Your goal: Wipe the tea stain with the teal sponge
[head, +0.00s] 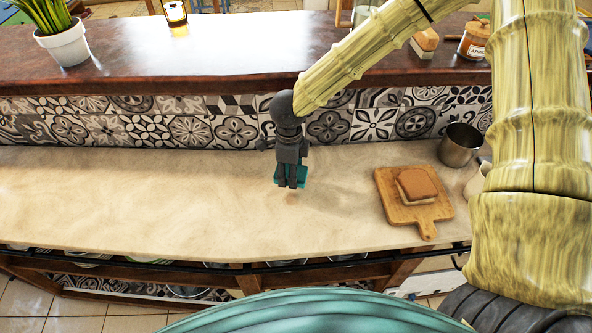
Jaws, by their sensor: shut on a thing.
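My gripper (291,184) is over the middle of the pale stone counter (140,205), pointing down. It is shut on the teal sponge (302,175), whose edges show on both sides of the fingers. A faint brownish tea stain (291,198) shows on the counter just in front of the sponge, partly hidden by the fingertips. I cannot tell whether the sponge touches the counter.
A wooden board (420,218) with bread (416,186) lies to the right, with a metal cup (460,145) behind it. A raised dark wooden ledge (200,65) runs along the back, bearing a potted plant (68,45). The counter's left side is clear.

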